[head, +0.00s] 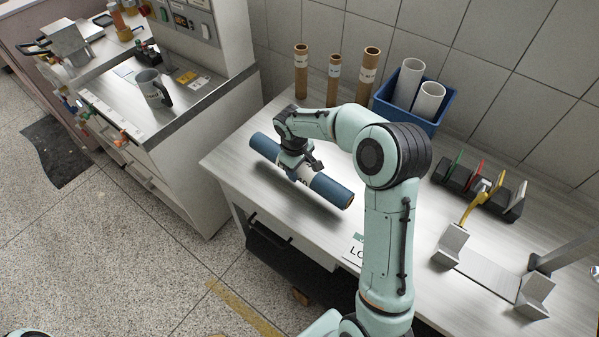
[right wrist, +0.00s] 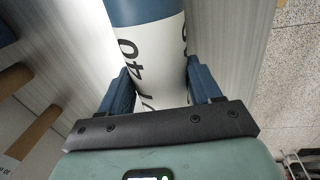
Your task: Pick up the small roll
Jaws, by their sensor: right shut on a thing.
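The small roll is a blue roll with a white printed label band (head: 330,188). It lies slantwise over the left part of the white table (head: 225,157); I cannot tell whether it touches the top. My right gripper (head: 300,172) is over its middle and shut on it. In the right wrist view, the roll (right wrist: 152,50) runs between the two blue fingers of my right gripper (right wrist: 155,92), with black print on the white band. My left gripper is not in view.
Several brown tubes (head: 334,80) stand at the table's back. A blue bin (head: 440,112) holds two white rolls. A black rack (head: 455,172) with coloured pieces and a grey fixture (head: 490,275) are at the right. A counter at the left holds a grey mug (head: 150,85).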

